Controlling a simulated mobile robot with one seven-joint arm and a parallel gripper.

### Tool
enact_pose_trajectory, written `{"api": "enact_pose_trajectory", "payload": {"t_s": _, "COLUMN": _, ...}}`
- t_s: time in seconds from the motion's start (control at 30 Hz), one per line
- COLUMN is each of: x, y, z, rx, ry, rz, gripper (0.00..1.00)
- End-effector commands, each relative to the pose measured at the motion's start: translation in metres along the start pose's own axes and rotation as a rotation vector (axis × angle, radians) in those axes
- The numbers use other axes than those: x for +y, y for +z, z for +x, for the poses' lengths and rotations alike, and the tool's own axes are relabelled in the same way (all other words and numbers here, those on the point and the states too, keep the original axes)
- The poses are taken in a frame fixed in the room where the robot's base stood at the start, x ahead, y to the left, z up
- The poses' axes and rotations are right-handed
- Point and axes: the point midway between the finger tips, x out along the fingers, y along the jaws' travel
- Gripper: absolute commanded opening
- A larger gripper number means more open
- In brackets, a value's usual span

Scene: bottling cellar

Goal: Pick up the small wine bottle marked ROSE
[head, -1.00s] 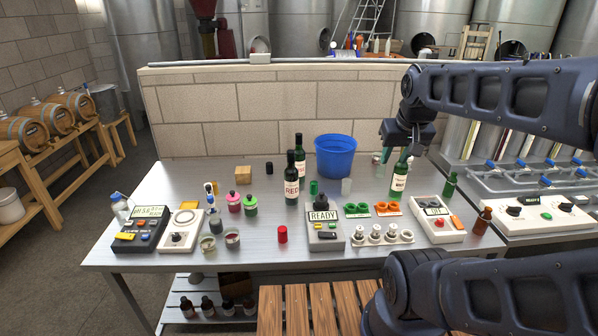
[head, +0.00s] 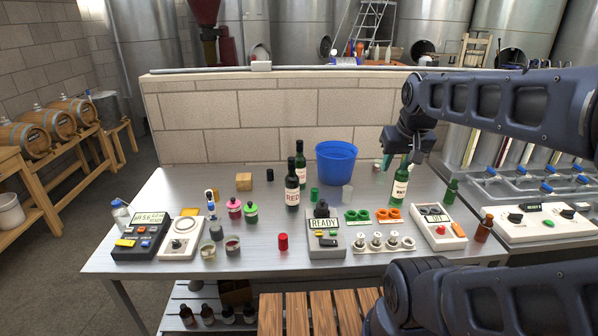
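Three dark green wine bottles stand upright on the steel table. The front one of a pair near the middle (head: 292,186) has a label that reads RED. The bottle just behind it (head: 300,164) has its label mostly hidden. A third bottle (head: 399,186) stands right of the blue bucket; its pale label seems to read WHITE. No label reading ROSE can be made out. My gripper (head: 397,163) points down at the third bottle's neck. One greenish finger shows left of the neck with a gap; the other is hard to make out. The gripper looks open and empty.
A blue bucket (head: 336,163) stands left of my gripper. A small green bottle (head: 451,191) and a brown bottle (head: 484,228) stand to its right. Boxes with displays, such as the READY box (head: 326,241), line the front. A block wall (head: 270,125) closes the back.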

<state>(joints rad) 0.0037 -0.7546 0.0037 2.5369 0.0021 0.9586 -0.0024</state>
Motion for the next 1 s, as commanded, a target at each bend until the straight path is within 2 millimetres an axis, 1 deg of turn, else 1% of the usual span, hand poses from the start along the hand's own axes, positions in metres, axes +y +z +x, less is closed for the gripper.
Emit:
{"api": "enact_pose_trajectory", "payload": {"t_s": 0.23, "x": 0.000, "y": 0.000, "z": 0.000, "rx": 0.000, "ry": 0.000, "rz": 0.000, "gripper": 0.36}}
{"api": "enact_pose_trajectory", "payload": {"t_s": 0.27, "x": 0.000, "y": 0.000, "z": 0.000, "rx": 0.000, "ry": 0.000, "rz": 0.000, "gripper": 0.40}}
{"api": "enact_pose_trajectory", "payload": {"t_s": 0.3, "x": 0.000, "y": 0.000, "z": 0.000, "rx": 0.000, "ry": 0.000, "rz": 0.000, "gripper": 0.48}}
{"api": "enact_pose_trajectory", "payload": {"t_s": 0.33, "x": 0.000, "y": 0.000, "z": 0.000, "rx": 0.000, "ry": 0.000, "rz": 0.000, "gripper": 0.53}}
{"api": "enact_pose_trajectory", "payload": {"t_s": 0.57, "x": 0.000, "y": 0.000, "z": 0.000, "rx": 0.000, "ry": 0.000, "rz": 0.000, "gripper": 0.53}}
{"api": "enact_pose_trajectory", "payload": {"t_s": 0.67, "x": 0.000, "y": -0.004, "z": 0.000, "rx": -0.002, "ry": 0.001, "rz": 0.005, "gripper": 0.53}}
{"api": "enact_pose_trajectory", "payload": {"t_s": 0.77, "x": -0.001, "y": -0.017, "z": -0.001, "rx": -0.011, "ry": 0.004, "rz": 0.023, "gripper": 0.53}}
{"api": "enact_pose_trajectory", "payload": {"t_s": 0.87, "x": -0.003, "y": -0.039, "z": -0.001, "rx": -0.024, "ry": 0.012, "rz": 0.058, "gripper": 0.53}}
{"api": "enact_pose_trajectory", "payload": {"t_s": 1.0, "x": -0.008, "y": -0.079, "z": 0.002, "rx": -0.045, "ry": 0.028, "rz": 0.120, "gripper": 0.53}}
